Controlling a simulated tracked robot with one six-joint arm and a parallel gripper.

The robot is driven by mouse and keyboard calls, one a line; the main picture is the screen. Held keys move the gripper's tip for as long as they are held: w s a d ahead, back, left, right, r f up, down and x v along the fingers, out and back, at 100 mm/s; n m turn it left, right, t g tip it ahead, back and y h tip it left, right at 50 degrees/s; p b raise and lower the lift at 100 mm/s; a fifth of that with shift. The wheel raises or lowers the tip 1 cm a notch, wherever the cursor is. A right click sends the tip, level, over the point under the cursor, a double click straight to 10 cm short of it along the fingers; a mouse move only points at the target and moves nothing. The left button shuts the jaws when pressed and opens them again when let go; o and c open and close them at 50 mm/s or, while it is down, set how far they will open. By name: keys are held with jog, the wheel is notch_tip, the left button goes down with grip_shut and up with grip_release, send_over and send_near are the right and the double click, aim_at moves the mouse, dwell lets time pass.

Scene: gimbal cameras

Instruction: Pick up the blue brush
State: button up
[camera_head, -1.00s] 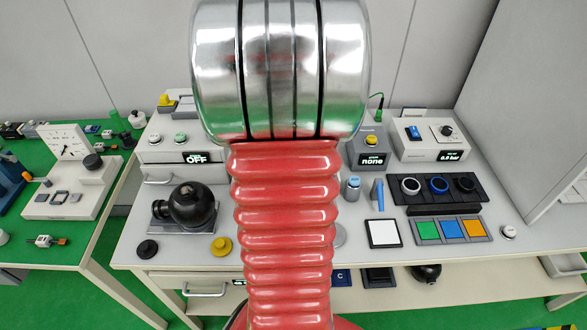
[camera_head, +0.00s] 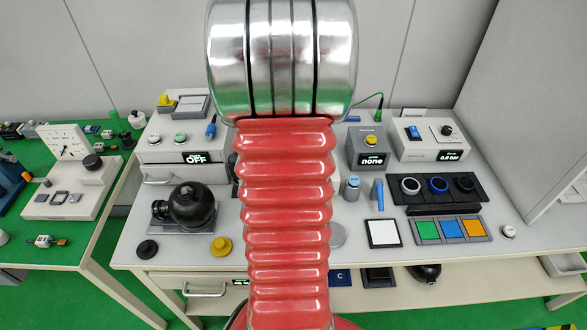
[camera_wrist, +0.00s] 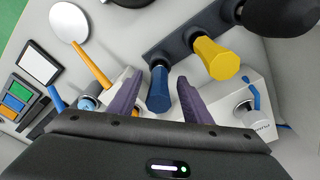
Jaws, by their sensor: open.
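My gripper (camera_wrist: 160,79) is open in the wrist view, its two purple fingers on either side of a blue handle (camera_wrist: 158,90). The handle stands in a dark rack (camera_wrist: 190,32). No bristles show, so I cannot tell whether it is the blue brush, or whether the fingers touch it. Another upright blue piece (camera_head: 379,195) stands behind the white pad in the head view; it also shows at the left of the wrist view (camera_wrist: 57,98). In the head view my arm hides the gripper and the middle of the bench.
A yellow handle (camera_wrist: 216,58) stands close to the right finger. A pale disc with an orange handle (camera_wrist: 93,62) lies left of the fingers. The white pad (camera_head: 383,233), colour squares (camera_head: 450,229) and a ring rack (camera_head: 438,204) occupy the bench's right side.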

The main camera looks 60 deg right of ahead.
jog(key=shift+c, duration=0.3)
jog(key=c, duration=1.1)
